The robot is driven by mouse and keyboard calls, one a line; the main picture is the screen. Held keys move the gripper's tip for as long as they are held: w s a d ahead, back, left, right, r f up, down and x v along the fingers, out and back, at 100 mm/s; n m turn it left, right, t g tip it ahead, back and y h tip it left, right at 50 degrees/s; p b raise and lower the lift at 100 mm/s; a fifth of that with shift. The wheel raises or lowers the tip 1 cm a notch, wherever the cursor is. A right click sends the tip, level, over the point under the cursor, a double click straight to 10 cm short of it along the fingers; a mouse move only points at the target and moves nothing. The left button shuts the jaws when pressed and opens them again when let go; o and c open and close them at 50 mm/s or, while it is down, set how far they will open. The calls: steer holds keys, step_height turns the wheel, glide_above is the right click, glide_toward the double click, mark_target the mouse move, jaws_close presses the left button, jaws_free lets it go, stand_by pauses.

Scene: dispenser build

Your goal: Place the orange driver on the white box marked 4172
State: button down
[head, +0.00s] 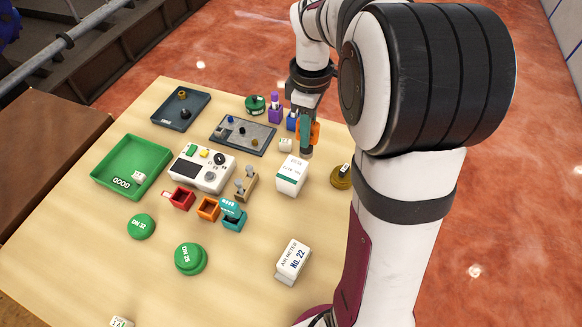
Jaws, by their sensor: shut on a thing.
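My gripper (306,138) is at the back right of the table, pointing down. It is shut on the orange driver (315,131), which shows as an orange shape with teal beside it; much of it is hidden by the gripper. A white box (291,176) with a green band stands just in front of and slightly left of the gripper; the print on its top is too small to read surely. The gripper appears behind this box, apart from it. Another white box (293,260), marked AIR METER No. 22, stands nearer the front.
A brass round piece (341,177) is right of the banded box. A grey tray (243,135), white control panel (202,170) and green tray (103,176) lie left. The front-middle table is mostly clear.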

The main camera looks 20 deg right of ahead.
steer(key=s+d+r, duration=0.2)
steer(key=s+d, duration=0.2)
steer(key=d, duration=0.2)
glide_above(292, 169)
steer(key=shift+f, duration=5.6)
steer(key=shift+f, duration=0.15)
steer(key=c, duration=0.8)
jaws_free()
steer(key=shift+o, duration=0.2)
